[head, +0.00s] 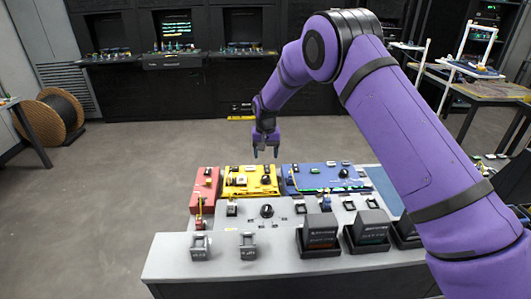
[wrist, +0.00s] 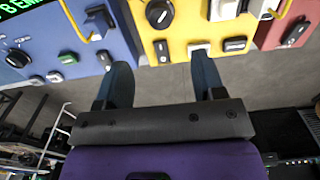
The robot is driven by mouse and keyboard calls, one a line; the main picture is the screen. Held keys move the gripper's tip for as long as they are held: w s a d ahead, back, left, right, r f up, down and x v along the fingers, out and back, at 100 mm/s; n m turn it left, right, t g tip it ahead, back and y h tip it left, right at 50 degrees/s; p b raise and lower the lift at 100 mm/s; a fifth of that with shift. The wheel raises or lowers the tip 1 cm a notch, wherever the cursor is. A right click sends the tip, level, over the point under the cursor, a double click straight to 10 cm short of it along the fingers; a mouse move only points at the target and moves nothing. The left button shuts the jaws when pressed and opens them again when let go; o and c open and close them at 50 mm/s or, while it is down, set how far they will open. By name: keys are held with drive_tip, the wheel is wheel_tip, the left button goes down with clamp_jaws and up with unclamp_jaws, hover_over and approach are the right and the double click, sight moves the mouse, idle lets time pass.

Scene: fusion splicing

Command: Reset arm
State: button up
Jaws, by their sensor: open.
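My gripper (head: 265,150) is open and empty. In the head view it hangs fingers down behind the console, just above and beyond the back edge of the yellow panel (head: 251,180). In the wrist view my gripper (wrist: 158,88) shows its two dark fingers spread apart, with nothing between them. The yellow panel (wrist: 190,22) and the blue panel (wrist: 85,28) lie past the fingertips. I cannot tell from the wrist view whether the fingers touch the panel edges.
The grey console (head: 200,260) also carries a red panel (head: 204,183), a blue panel (head: 325,178), knobs, and several dark block modules along its front. A cable spool (head: 50,118) stands at the left. Dark equipment racks line the back wall. The floor between is mostly clear.

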drive_tip(key=s+d+r+t, duration=0.1)
drive_tip(key=s+d+r, duration=0.45)
drive_tip(key=r, duration=0.45)
drive_tip(key=s+d+r+t, duration=0.1)
drive_tip(key=s+d+r, duration=0.45)
drive_tip(key=r, duration=0.45)
drive_tip(key=s+d+r, duration=0.5)
drive_tip(key=s+r, duration=0.2)
drive_tip(key=r, duration=0.3)
drive_tip(key=s+d+r+t, duration=0.1)
drive_tip(key=s+d+r, duration=0.2)
drive_tip(key=s, duration=0.4)
drive_tip(key=s+d+r+t, duration=0.1)
drive_tip(key=s+d+r, duration=0.2)
drive_tip(key=s, duration=0.5)
drive_tip(key=s+d+f, duration=0.1)
drive_tip(key=s, duration=0.7)
drive_tip(key=s+d+f+t, duration=0.1)
drive_tip(key=s+d+f, duration=0.1)
drive_tip(key=s, duration=0.6)
